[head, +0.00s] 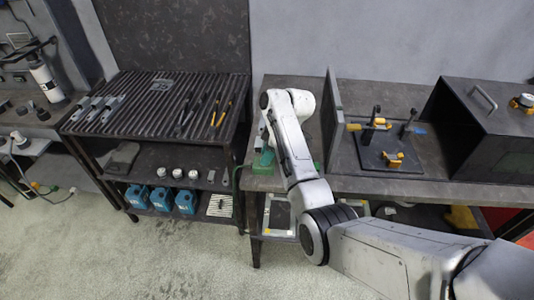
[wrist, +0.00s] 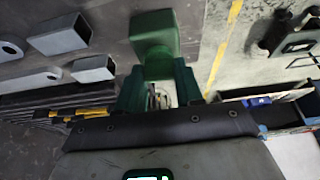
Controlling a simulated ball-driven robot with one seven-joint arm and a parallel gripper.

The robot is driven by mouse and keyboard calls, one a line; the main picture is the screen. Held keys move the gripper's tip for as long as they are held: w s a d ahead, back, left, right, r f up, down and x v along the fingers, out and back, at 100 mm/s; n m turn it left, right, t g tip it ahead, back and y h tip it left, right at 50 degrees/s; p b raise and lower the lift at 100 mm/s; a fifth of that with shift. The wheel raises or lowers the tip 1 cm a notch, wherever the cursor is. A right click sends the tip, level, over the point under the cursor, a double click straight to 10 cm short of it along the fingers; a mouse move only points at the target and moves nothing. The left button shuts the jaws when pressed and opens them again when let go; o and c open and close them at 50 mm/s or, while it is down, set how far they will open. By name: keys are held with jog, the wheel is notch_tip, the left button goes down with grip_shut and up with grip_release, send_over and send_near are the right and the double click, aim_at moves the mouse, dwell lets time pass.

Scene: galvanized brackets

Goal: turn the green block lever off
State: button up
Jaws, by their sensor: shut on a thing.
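The green block lever (wrist: 153,35) is at the upper middle of the wrist view, directly in front of my gripper (wrist: 158,84). Green parts stand on both sides of the gap between my jaws, and the gripper is shut on the lever. The exact contact is hard to make out. In the head view, green parts (head: 263,163) show at the left end of the right-hand bench, beside my white arm. My arm hides much of that spot, so the lever's angle cannot be told there.
Grey metal box tubes (wrist: 60,36) lie left of the lever in the wrist view. In the head view, a slatted rack table (head: 150,90) with tools stands left. A dark upright panel (head: 333,115), a black plate with yellow clamps (head: 372,150) and a dark box (head: 485,125) stand right.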

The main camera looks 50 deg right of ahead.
jog(key=o, duration=1.1)
jog(key=shift+c, duration=0.2)
jog(key=shift+r, duration=0.15)
jog(key=v, duration=1)
jog(key=shift+s+r+p, duration=0.15)
jog(key=shift+r+p, duration=0.1)
jog(key=shift+p, duration=0.05)
jog(key=shift+f, duration=0.1)
